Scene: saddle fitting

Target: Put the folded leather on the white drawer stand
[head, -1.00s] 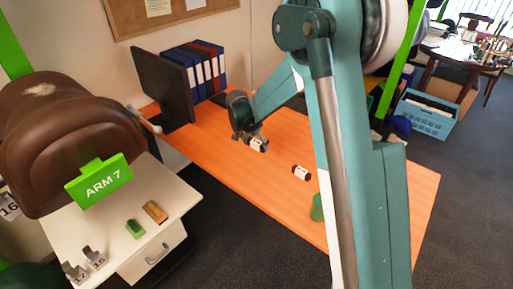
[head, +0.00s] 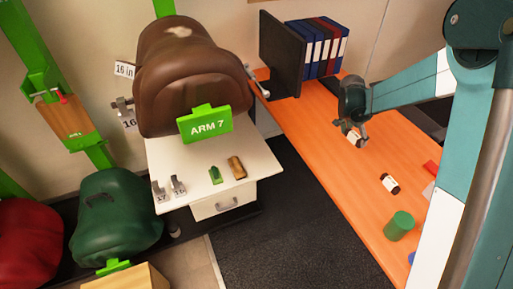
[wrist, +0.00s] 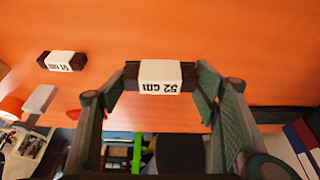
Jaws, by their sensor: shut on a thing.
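The orange table (head: 330,165) holds a monitor (head: 280,55), binders (head: 318,48) and a green cylinder (head: 399,226).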

